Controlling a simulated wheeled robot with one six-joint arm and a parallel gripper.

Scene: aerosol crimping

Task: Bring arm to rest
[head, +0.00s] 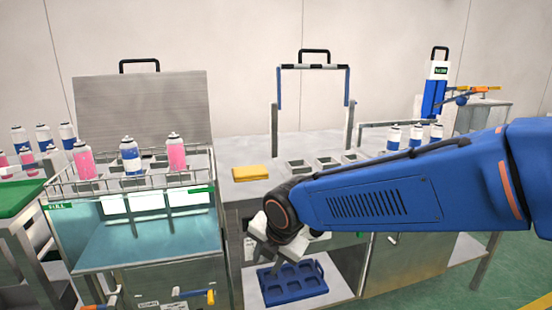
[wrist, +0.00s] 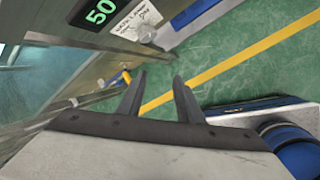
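My blue arm (head: 385,200) reaches in from the right of the head view, across the front of the middle bench. My gripper (head: 258,262) hangs at its end, low in front of the bench and above a blue tray. In the wrist view my gripper (wrist: 160,76) shows two dark fingers standing apart, with green floor between them and nothing held. In the head view the fingers are small and partly hidden by the wrist.
A blue tray with empty pockets (head: 290,282) lies on the low shelf. Left stands a water-bath tank (head: 150,245) with several cans in its top rack. Several cans stand behind my arm. Green floor (wrist: 240,75) with a yellow line is open.

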